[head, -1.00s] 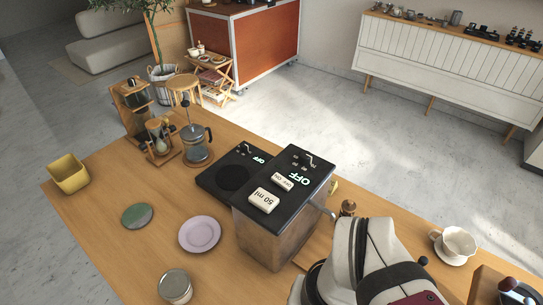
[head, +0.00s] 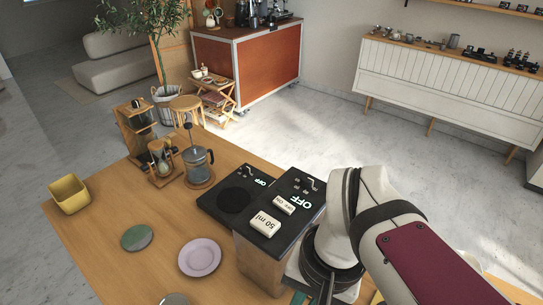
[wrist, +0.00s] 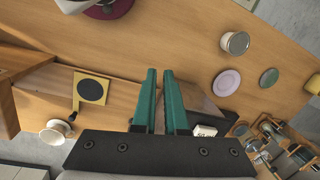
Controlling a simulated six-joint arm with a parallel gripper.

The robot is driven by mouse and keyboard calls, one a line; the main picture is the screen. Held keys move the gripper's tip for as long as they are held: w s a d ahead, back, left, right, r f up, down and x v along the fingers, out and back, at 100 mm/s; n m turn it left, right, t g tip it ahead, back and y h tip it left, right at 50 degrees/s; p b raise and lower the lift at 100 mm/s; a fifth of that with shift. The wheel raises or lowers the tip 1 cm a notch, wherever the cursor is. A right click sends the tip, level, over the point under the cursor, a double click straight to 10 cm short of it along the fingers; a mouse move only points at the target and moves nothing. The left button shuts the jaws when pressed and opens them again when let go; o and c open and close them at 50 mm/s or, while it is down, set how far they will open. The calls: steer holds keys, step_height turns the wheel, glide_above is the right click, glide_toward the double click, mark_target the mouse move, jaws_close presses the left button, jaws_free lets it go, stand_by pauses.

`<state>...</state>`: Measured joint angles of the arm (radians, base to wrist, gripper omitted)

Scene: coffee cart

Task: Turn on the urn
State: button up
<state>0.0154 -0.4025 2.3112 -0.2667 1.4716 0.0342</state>
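The urn (head: 262,267) is a box with a metal body and a black top on the wooden table. Its top shows a glowing OFF, a white 50 ml button and a smaller white OFF/ON switch (head: 285,204). My arm covers its right side. In the wrist view the urn (wrist: 196,99) is partly hidden behind my right finger, with a white button (wrist: 205,131) at its top. My gripper (wrist: 160,71) has two teal fingers with a narrow empty gap between them. It is beside the urn; I cannot tell whether it touches it.
A black hot plate (head: 231,199), also showing OFF, sits left of the urn. A French press (head: 199,166), a lilac plate (head: 199,257), a green disc (head: 136,237) and a yellow bin (head: 70,194) stand further left. A white cup (wrist: 54,132) shows in the wrist view.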

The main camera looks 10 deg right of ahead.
steer(key=shift+m, duration=0.6)
steer(key=w+r, duration=0.2)
steer(key=w, duration=0.1)
steer(key=w+r, duration=0.2)
steer(key=w, duration=0.2)
steer(key=w+d+r, duration=0.1)
steer(key=w+r, duration=0.1)
steer(key=w, duration=0.2)
steer(key=shift+w+r, duration=0.2)
jaws_close()
step_height(320, 180, up, 4)
steer(key=m+t, duration=0.1)
steer(key=m, duration=0.1)
glide_above(280, 201)
steer(key=s+d, duration=0.2)
steer(key=shift+a+r+h, duration=0.1)
steer(key=shift+r+h, duration=0.05)
steer(key=shift+h, duration=0.15)
steer(key=f, duration=0.4)
steer(key=w+a+f, duration=0.1)
steer(key=f, duration=0.8)
steer(key=shift+w+a+f, duration=0.3)
steer(key=shift+f, duration=0.1)
